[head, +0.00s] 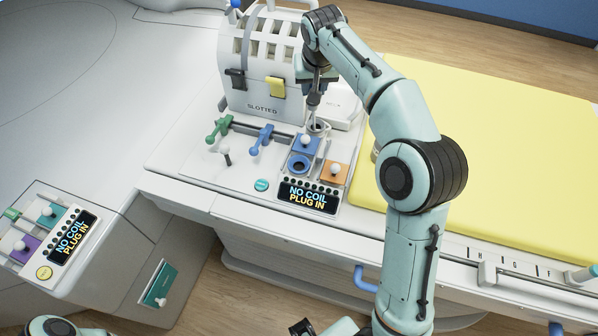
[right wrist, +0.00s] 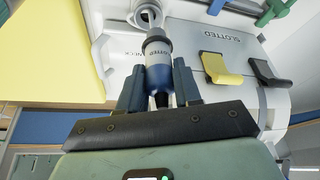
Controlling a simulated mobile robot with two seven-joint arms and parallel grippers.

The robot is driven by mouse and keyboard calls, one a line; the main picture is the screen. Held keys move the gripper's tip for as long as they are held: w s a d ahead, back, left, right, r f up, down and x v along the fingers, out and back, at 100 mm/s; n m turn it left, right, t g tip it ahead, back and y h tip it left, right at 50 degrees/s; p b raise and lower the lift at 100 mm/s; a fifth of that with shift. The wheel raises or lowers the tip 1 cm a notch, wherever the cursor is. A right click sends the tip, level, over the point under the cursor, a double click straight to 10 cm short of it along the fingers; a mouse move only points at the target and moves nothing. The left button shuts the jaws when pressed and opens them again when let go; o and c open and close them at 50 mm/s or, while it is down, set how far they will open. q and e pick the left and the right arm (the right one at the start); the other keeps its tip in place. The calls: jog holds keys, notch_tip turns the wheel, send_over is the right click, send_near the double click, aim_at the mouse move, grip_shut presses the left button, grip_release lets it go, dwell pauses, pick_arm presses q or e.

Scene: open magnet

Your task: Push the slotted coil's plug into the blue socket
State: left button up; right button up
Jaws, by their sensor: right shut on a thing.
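The slotted coil (head: 262,82) is a white slatted housing marked SLOTTED, standing at the back of the white panel. Its plug (right wrist: 157,52), grey and white with a dark blue section, is between the fingers of my right gripper (right wrist: 157,78). In the head view my right gripper (head: 316,98) points down beside the coil, above a pale ring (head: 318,127). In the right wrist view the plug's tip is at or close to this ring (right wrist: 147,15); I cannot tell whether it is inside. The blue socket (head: 299,164) is a round opening in front, empty.
An orange block (head: 335,173) with a white knob sits right of the socket. The display (head: 308,197) reads NO COIL PLUG IN. Green (head: 219,128) and blue (head: 261,139) levers stand left of the socket. A yellow pad (head: 480,150) lies to the right.

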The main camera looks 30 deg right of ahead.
pick_arm(q)
notch_tip(320, 180, down, 6)
jog(key=s+b, duration=0.2)
jog(key=b, duration=0.3)
jog(key=shift+s, duration=0.2)
pick_arm(e)
jog(key=s+a, duration=0.6)
jog(key=a, duration=0.2)
jog(key=shift+s+a, duration=0.2)
jog(key=shift+a, duration=0.1)
pick_arm(q)
jog(key=shift+f, duration=0.1)
pick_arm(e)
jog(key=shift+f, duration=0.1)
pick_arm(q)
notch_tip(320, 180, down, 6)
jog(key=w+b, duration=0.1)
jog(key=b, duration=0.6)
jog(key=shift+w+t+b, duration=0.3)
jog(key=shift+w, duration=0.05)
pick_arm(e)
notch_tip(320, 180, down, 10)
pick_arm(q)
jog(key=shift+s+f+b, duration=0.15)
jog(key=shift+f+b, duration=1)
jog(key=shift+f, duration=0.2)
pick_arm(e)
jog(key=shift+f, duration=1.55)
